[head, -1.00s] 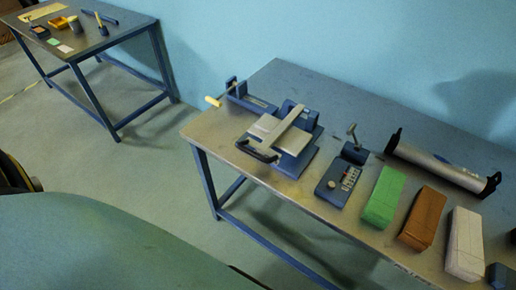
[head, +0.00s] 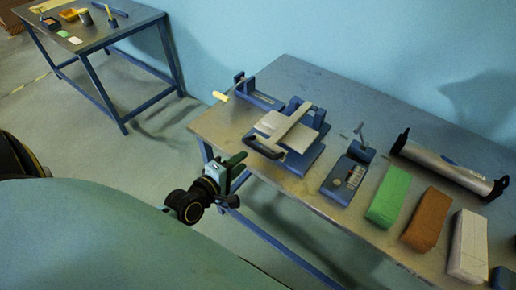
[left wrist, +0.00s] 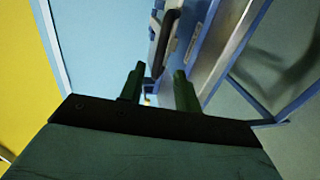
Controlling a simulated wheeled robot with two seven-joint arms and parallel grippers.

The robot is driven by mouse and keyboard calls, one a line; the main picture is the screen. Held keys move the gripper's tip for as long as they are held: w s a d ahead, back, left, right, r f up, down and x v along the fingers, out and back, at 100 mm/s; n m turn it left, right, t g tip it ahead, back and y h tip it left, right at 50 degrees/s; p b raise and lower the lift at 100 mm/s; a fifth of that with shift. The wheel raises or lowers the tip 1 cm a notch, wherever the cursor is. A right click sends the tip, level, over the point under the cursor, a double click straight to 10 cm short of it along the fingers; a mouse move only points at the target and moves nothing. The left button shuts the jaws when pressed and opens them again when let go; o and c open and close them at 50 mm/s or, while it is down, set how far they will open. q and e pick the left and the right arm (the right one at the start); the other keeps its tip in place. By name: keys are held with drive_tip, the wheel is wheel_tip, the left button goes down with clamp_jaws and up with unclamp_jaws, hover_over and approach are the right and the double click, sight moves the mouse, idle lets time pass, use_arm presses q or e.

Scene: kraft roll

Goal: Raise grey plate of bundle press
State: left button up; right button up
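The bundle press (head: 300,155) stands near the left end of the workbench, with a blue base. Its grey plate (head: 270,123) lies flat, with a lighter bar across it and a black handle (head: 264,150) along its front edge. My left gripper (head: 238,175) is in front of the bench edge, below and left of the handle, not touching it. In the left wrist view its two dark green fingers (left wrist: 158,76) are apart with nothing between them. The black handle (left wrist: 167,42) shows there just beyond the fingertips. My right gripper is not in view.
On the workbench (head: 375,110), a blue device with a small lever (head: 345,178), green (head: 390,197), brown (head: 428,220) and white (head: 468,245) blocks and a metal roll (head: 450,168) stand right of the press. A yellow-handled blue tool (head: 257,95) sits behind it. Another table (head: 110,32) stands far left.

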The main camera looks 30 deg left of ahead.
sight(257, 150)
use_arm(q)
drive_tip(key=x, duration=0.9)
drive_tip(key=shift+c, duration=0.3)
clamp_jaws()
